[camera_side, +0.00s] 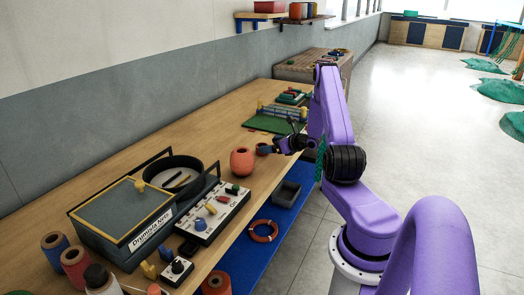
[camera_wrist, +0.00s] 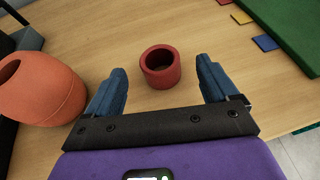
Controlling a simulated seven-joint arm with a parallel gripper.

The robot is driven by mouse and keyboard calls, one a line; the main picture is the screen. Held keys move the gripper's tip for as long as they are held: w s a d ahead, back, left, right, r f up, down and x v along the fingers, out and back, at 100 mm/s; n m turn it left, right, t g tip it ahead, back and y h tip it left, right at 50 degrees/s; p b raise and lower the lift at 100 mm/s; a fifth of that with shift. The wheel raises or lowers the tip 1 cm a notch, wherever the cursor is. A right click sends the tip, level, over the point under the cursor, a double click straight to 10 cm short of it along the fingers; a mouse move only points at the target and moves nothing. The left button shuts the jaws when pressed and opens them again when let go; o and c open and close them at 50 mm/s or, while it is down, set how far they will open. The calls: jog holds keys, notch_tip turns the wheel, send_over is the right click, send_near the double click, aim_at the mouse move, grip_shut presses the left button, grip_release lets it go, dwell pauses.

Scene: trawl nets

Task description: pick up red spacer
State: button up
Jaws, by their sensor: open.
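The red spacer is a short, hollow red cylinder (camera_wrist: 162,78) standing upright on the wooden table in the wrist view. Its open top faces up. My gripper (camera_wrist: 161,66) is open, with one blue finger on each side of the spacer in the picture. Gaps of bare table show between the spacer and both fingers, so nothing is held. In the side view, my gripper (camera_side: 281,146) is low over the table's right edge.
An orange rounded pot (camera_wrist: 38,92) stands close to the left finger; it also shows in the side view (camera_side: 242,162). A green board (camera_wrist: 296,28) and small coloured tiles (camera_wrist: 266,43) lie at the upper right. A control panel (camera_side: 215,212) and dark case (camera_side: 120,222) stand nearer the side camera.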

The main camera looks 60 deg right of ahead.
jog(key=shift+x, duration=1.9)
jog(key=shift+s+f, duration=0.1)
jog(key=c, duration=1.2)
jog(key=shift+o, duration=0.2)
